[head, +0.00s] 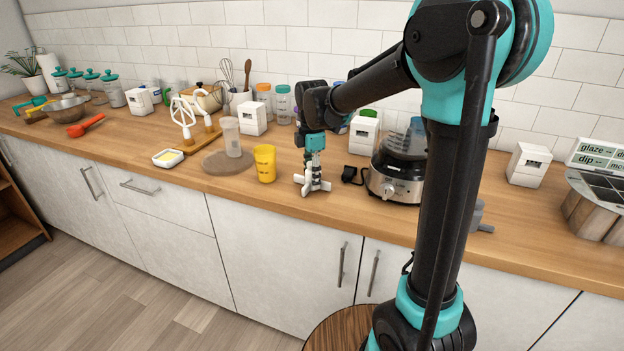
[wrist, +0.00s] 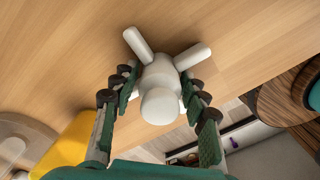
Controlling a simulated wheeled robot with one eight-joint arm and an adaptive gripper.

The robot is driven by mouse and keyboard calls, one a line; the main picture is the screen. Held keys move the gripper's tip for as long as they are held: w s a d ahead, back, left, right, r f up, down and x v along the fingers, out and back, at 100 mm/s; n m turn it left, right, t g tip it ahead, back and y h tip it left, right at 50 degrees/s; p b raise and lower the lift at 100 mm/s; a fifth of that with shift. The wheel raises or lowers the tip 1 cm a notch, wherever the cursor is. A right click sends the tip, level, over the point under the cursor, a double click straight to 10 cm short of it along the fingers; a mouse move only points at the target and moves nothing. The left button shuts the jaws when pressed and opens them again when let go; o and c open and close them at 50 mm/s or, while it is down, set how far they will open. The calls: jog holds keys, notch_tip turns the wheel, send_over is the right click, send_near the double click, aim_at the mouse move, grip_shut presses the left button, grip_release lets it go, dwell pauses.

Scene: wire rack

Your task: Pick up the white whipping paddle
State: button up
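The white whipping paddle (wrist: 160,104) stands upright on the wooden counter, its round hub pointing up toward the wrist camera and its arms spread out at the bottom. In the head view the paddle (head: 312,187) shows low under my gripper, partly covered by the fingers. My gripper (wrist: 160,82) points down over the paddle, with one finger on each side of the hub. The fingers look open, with a narrow gap beside the hub. In the head view my gripper (head: 314,165) is near the counter's front half.
A yellow cup (head: 265,163) stands close on the left, beside a round board (head: 226,163) with a clear cup. A steel appliance (head: 393,182) and a small black item (head: 352,175) are on the right. White boxes (head: 363,134) stand behind.

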jog(key=c, duration=0.7)
jog(key=shift+r, duration=0.1)
jog(key=shift+c, duration=0.2)
